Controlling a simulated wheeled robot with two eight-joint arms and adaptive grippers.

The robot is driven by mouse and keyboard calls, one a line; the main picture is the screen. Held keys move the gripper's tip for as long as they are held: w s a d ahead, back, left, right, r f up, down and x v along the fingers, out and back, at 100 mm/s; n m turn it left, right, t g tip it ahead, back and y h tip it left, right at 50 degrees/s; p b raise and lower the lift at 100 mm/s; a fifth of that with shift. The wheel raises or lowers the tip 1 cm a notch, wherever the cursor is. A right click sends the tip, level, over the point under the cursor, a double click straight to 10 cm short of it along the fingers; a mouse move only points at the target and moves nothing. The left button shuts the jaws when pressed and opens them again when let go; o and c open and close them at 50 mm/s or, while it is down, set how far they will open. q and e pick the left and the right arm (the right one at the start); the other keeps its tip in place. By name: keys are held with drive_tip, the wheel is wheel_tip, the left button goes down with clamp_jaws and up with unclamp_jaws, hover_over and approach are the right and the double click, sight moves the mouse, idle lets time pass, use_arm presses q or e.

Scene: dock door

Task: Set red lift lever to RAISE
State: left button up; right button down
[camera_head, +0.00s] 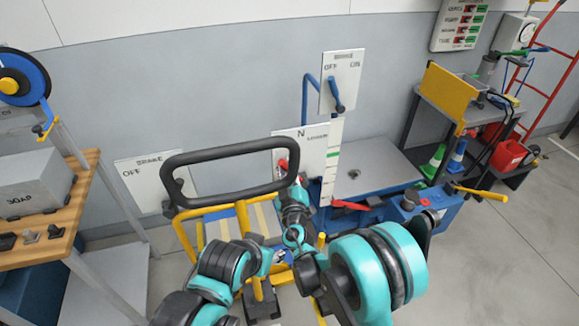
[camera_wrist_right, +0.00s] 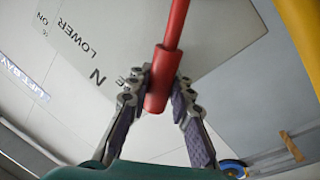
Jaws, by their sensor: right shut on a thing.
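The red lift lever (camera_wrist_right: 164,80) shows in the right wrist view, with its thick red grip between the two fingers of my right gripper (camera_wrist_right: 160,92). The fingers close on it from both sides. Behind it is the white panel (camera_wrist_right: 60,75) marked LOWER and N. The grip partly covers another word, of which an E shows. In the head view, this panel (camera_head: 316,140) is on the wall, with a bit of the red lever (camera_head: 283,164) beside the black hoop and my right gripper (camera_head: 288,178) at it. My left gripper (camera_head: 282,256) is low in the middle, its fingers unclear.
A black hoop handle (camera_head: 225,153) on a yellow frame stands just in front of the panel. An OFF/ON panel (camera_head: 342,75) with a blue lever is above. A BRAKE panel (camera_head: 150,175) is left. Another red handle (camera_head: 350,205) is on the blue unit at right.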

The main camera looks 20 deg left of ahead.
drive_tip(key=shift+s+a+f, duration=0.1)
drive_tip(key=shift+a+f, duration=0.05)
idle(0.3)
drive_tip(key=c, duration=1.3)
unclamp_jaws()
drive_tip(key=v, duration=0.7)
drive_tip(key=shift+s, duration=0.25)
